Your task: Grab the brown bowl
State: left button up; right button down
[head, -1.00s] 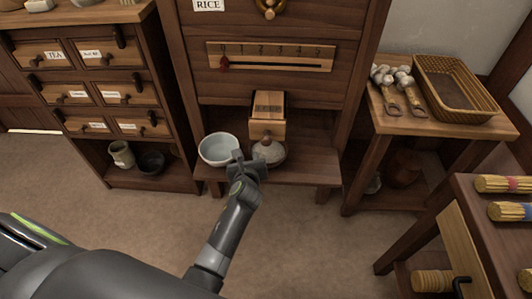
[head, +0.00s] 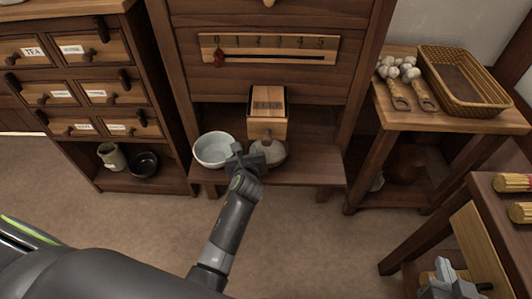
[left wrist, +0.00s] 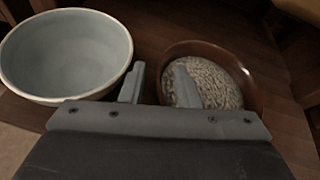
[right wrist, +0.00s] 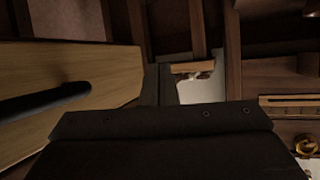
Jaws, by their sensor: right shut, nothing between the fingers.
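The brown bowl (left wrist: 251,86) holds pale grain and sits on the low shelf; in the head view it shows partly behind my gripper (head: 277,154), below the wooden chute. My left gripper (head: 250,160) is at the bowl's left side. In the left wrist view its fingers (left wrist: 158,85) are apart, one over the inside of the brown bowl and one outside its left rim. Whether they touch the bowl cannot be told. My right gripper (head: 444,270) is at the lower right, shut and empty; its fingers (right wrist: 162,86) show in the right wrist view.
A pale blue bowl (head: 213,150) stands close to the left of the brown bowl. The wooden chute (head: 267,112) hangs just above. A side table with a wicker tray (head: 462,80) stands right. A wooden panel (right wrist: 80,85) is close to my right gripper.

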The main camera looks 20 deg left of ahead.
pick_arm(q)
jog(key=shift+w, duration=0.15)
grip_shut()
dwell(0.6)
